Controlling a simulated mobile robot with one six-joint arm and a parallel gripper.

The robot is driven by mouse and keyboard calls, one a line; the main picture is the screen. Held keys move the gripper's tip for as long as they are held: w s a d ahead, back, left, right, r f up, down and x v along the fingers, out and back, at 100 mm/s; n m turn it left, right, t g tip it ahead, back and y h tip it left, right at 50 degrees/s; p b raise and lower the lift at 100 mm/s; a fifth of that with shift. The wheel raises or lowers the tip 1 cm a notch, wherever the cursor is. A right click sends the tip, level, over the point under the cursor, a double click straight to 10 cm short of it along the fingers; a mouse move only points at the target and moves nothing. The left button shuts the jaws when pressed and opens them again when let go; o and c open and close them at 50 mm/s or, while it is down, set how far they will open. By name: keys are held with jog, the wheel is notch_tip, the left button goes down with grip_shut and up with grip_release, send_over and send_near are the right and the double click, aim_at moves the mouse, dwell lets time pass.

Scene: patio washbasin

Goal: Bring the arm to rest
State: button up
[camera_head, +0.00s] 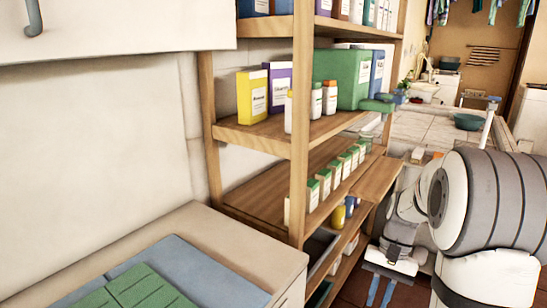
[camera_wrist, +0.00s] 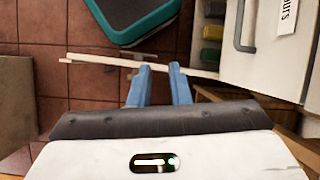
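My gripper (camera_head: 380,298) hangs low at the lower right of the head view, beside the wooden shelf unit (camera_head: 299,125). Its two blue fingers point down toward the reddish floor and stand apart. My arm is folded at the right of the head view.
The shelves carry a yellow box (camera_head: 252,96), a green box (camera_head: 342,78) and several small bottles. A cabinet (camera_head: 215,245) with green and blue cloths stands at lower left. The wrist view shows a teal-rimmed container (camera_wrist: 134,20), a white drawer front (camera_wrist: 265,45) and open tiled floor (camera_wrist: 60,30).

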jog(key=s+a+r+n+t+h+p, duration=0.1)
jog(key=s+a+r+n+t+p, duration=0.1)
jog(key=s+r, duration=0.4)
jog(key=s+a+r+n+t+h+p, duration=0.2)
jog(key=s+a+r+p, duration=0.4)
jog(key=r, duration=0.5)
jog(key=a+n+t+p, duration=0.1)
jog(key=t, duration=0.1)
jog(key=shift+s+t+p, duration=0.3)
jog(key=shift+s+t, duration=0.05)
jog(key=shift+t, duration=0.05)
jog(key=shift+r, duration=0.1)
